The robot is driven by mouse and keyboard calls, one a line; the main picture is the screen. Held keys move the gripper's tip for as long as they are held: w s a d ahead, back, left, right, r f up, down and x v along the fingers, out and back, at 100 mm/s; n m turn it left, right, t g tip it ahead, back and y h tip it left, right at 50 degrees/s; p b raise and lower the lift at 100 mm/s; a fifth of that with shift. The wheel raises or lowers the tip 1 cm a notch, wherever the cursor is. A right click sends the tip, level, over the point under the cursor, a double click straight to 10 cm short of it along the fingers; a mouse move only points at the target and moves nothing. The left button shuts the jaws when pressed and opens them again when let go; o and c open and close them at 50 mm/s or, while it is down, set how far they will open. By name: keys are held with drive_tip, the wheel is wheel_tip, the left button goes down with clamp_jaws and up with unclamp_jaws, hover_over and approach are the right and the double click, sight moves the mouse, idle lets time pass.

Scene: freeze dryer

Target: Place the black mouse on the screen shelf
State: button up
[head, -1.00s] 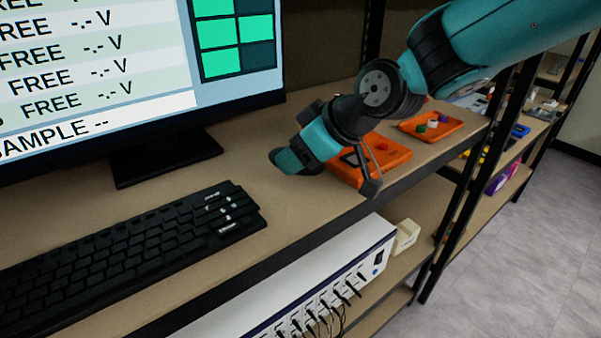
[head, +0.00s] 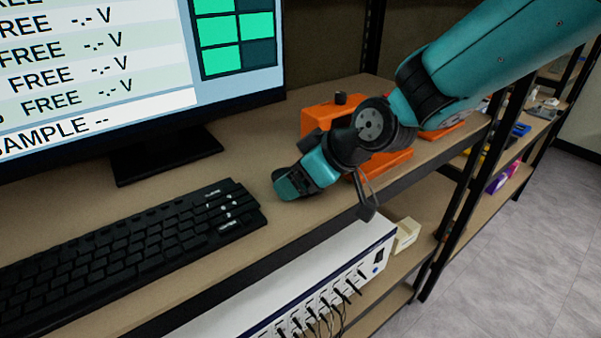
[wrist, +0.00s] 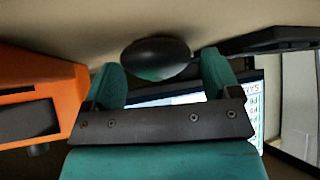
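The black mouse (wrist: 155,58) shows in the wrist view as a dark rounded shape against the tan shelf surface (wrist: 75,22). It lies between my gripper's two teal fingertips (wrist: 162,64), with a gap visible on each side. My gripper is open. In the head view my gripper (head: 292,184) is low over the screen shelf (head: 265,226), between the keyboard and the orange items. The mouse is hidden in the head view, and I cannot tell whether it touches the shelf. The screen (head: 100,65) stands at the back left.
The black keyboard (head: 120,245) lies left of my gripper. An orange box (head: 318,118) with a black knob stands behind my gripper; an orange item (wrist: 45,90) is also close in the wrist view. The shelf's dark front edge (head: 310,240) is near. A white instrument (head: 300,290) sits below.

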drive_tip(key=shift+r, duration=0.1)
drive_tip(key=shift+d+r, duration=0.1)
drive_tip(key=shift+r, duration=0.1)
drive_tip(key=b+v, duration=0.1)
drive_tip(key=v, duration=1.1)
drive_tip(key=s+d+f+m+g+h, duration=0.1)
drive_tip(key=s+d+f+m+g, duration=0.1)
drive_tip(key=s, duration=0.6)
drive_tip(key=s+d+f+m+g+h, duration=0.2)
drive_tip(key=s+d+g, duration=0.1)
drive_tip(key=s, duration=0.6)
drive_tip(key=shift+d, duration=0.3)
drive_tip(key=shift+s, duration=0.1)
drive_tip(key=shift+r, duration=0.2)
